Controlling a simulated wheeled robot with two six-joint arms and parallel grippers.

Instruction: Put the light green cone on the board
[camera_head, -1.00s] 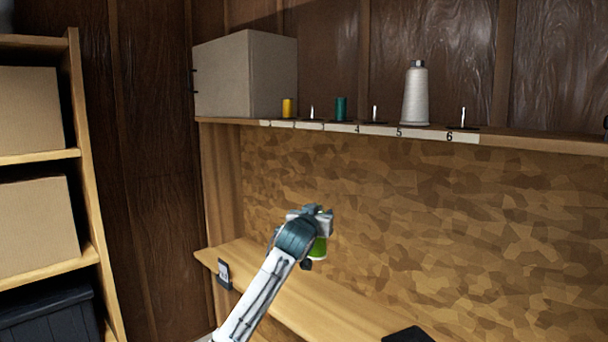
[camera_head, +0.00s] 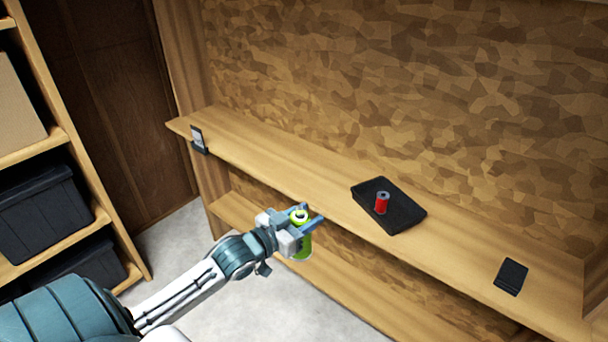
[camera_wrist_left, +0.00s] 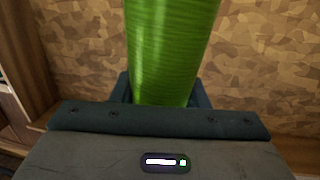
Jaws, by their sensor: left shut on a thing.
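The light green cone (camera_head: 302,248) is in my left gripper (camera_head: 309,218), which is shut on it. The cone is about upright, in front of the wooden shelf's front edge in the head view. In the left wrist view the green cone (camera_wrist_left: 172,50) rises large between the jaws, and its top is cut off by the frame. The numbered board with pegs is out of the current head view. My right gripper is not in view.
A black tray (camera_head: 408,214) with a red spool (camera_head: 381,203) lies on the wooden shelf (camera_head: 300,160). A dark flat object (camera_head: 511,276) lies at the right, and a small holder (camera_head: 198,140) stands at the left end.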

